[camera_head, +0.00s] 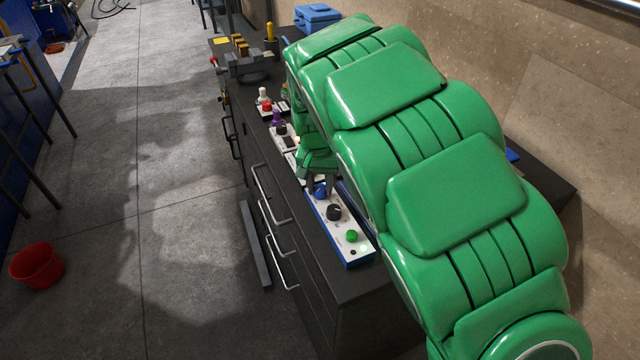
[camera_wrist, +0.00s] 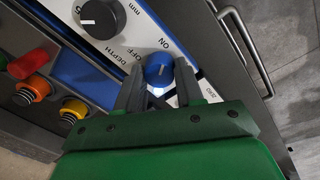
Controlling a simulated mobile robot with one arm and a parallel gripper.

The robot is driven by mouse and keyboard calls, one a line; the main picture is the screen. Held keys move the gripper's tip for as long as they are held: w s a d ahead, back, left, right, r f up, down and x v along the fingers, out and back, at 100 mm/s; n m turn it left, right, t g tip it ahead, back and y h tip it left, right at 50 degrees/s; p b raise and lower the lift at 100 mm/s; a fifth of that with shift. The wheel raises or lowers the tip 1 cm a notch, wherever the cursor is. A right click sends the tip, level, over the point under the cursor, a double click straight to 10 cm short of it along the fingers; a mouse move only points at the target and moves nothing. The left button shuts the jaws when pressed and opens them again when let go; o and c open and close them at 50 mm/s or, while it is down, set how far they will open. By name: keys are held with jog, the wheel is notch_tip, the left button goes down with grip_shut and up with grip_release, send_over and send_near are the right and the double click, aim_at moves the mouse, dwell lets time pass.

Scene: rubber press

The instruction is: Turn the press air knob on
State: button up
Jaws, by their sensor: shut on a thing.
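The blue air knob (camera_head: 320,193) sits at the far end of a white panel with a blue side (camera_head: 358,262) on the dark bench. In the wrist view the blue knob (camera_wrist: 159,67) lies between my two fingertips, beside the printed words ON and OFF. My gripper (camera_wrist: 160,75) is shut on the knob, one finger on each side. In the head view my gripper (camera_head: 319,187) reaches down to the panel and partly hides the knob. I cannot tell exactly which word the knob's mark points to.
A black knob (camera_head: 334,212) and a green button (camera_head: 351,236) are on the same panel. More control boxes (camera_head: 284,133) stand along the bench behind. Drawer handles (camera_head: 270,203) stick out on the bench's front. A red bucket (camera_head: 37,265) stands on open floor at left.

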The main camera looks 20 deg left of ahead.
aim_at(318, 187)
jog(key=shift+w, duration=0.1)
jog(key=o, duration=1)
jog(key=shift+o, duration=0.2)
jog(key=shift+r, duration=0.1)
jog(key=r, duration=0.7)
jog(key=shift+a+r, duration=0.2)
jog(key=shift+a, duration=0.05)
jog(key=shift+r, duration=0.15)
